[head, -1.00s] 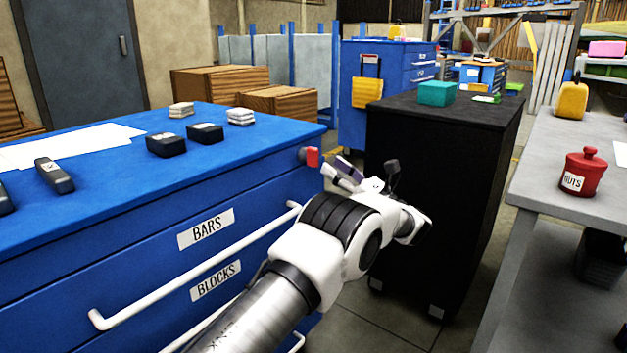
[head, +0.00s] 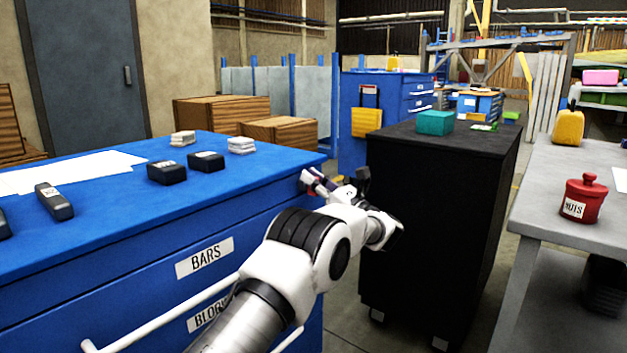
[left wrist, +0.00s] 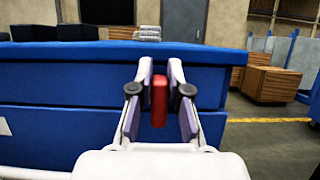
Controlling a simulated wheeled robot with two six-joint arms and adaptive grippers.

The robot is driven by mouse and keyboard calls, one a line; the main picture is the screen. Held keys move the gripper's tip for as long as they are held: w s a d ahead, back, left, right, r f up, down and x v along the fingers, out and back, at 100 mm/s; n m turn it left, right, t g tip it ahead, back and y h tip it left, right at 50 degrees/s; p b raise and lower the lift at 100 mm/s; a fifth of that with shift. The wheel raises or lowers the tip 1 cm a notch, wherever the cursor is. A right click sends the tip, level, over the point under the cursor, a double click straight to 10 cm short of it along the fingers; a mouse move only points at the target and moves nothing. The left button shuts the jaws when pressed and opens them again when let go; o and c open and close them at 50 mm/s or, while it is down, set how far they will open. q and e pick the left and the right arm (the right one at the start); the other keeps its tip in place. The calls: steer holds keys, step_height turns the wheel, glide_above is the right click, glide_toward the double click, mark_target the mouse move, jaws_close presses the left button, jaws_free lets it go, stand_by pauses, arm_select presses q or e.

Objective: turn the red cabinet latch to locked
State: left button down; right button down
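The red latch (left wrist: 159,100) is on the front of the blue cabinet (left wrist: 60,120), near its top right corner. In the left wrist view it stands upright between the two fingers of my left gripper (left wrist: 160,95). The fingers are apart, with a narrow gap showing on each side of the latch. In the head view my left gripper (head: 318,186) is at the cabinet's right end and hides most of the latch. My right gripper is not in view.
A black cabinet (head: 425,230) stands close to the right of my left gripper. Dark blocks (head: 206,161) and white stacks lie on the blue cabinet top. A grey bench (head: 550,190) with a red pot (head: 584,199) is at the right.

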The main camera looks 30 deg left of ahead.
arm_select(q)
steer(key=shift+f+m+t, duration=0.1)
steer(key=shift+m+t, duration=0.3)
steer(key=shift+m, duration=0.3)
steer(key=shift+w+m+t, duration=0.15)
steer(key=shift+m+t, duration=0.45)
steer(key=shift+m, duration=0.3)
steer(key=m+t, duration=0.1)
steer(key=m+h, duration=0.1)
steer(key=m, duration=0.1)
steer(key=shift+w+m+t, duration=0.2)
steer(key=shift+m+t, duration=0.1)
steer(key=shift+t, duration=0.1)
steer(key=shift+w+f+m+t+h+p, duration=0.3)
steer(key=shift+m+h+p, duration=0.65)
steer(key=shift+m+p, duration=1.35)
steer(key=shift+w+f+m+t+h+p, duration=0.1)
steer(key=shift+f+m+t+h+p, duration=0.4)
steer(key=shift+m+h+p, duration=1.7)
steer(key=shift+w+f+m+t+y+p, duration=0.35)
steer(key=shift+m+p, duration=0.95)
steer(key=shift+m, duration=2.2)
steer(key=shift+s, duration=0.25)
